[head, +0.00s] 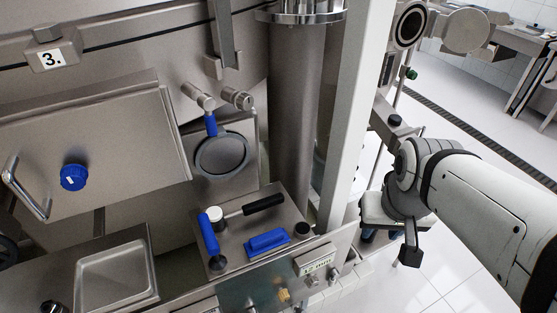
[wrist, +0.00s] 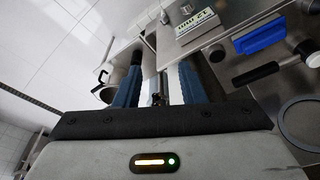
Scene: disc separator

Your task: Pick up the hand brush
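The hand brush appears to be the blue block-shaped piece (head: 267,241) lying on a steel plate, right of a blue-handled tool. It also shows in the wrist view (wrist: 260,36) at the upper right. No bristles can be made out. My gripper (wrist: 157,80) is open and empty, its two blue fingers well apart. In the wrist view, the brush is to the right of the fingers, apart from them. In the head view, my gripper is right of the plate, beyond the steel post, with its fingers mostly hidden.
A blue-handled tool (head: 209,235) and a black-handled tool (head: 263,203) lie close around the brush. A steel post (head: 350,120) stands between my arm and the plate. A steel basin (head: 112,275) is at left.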

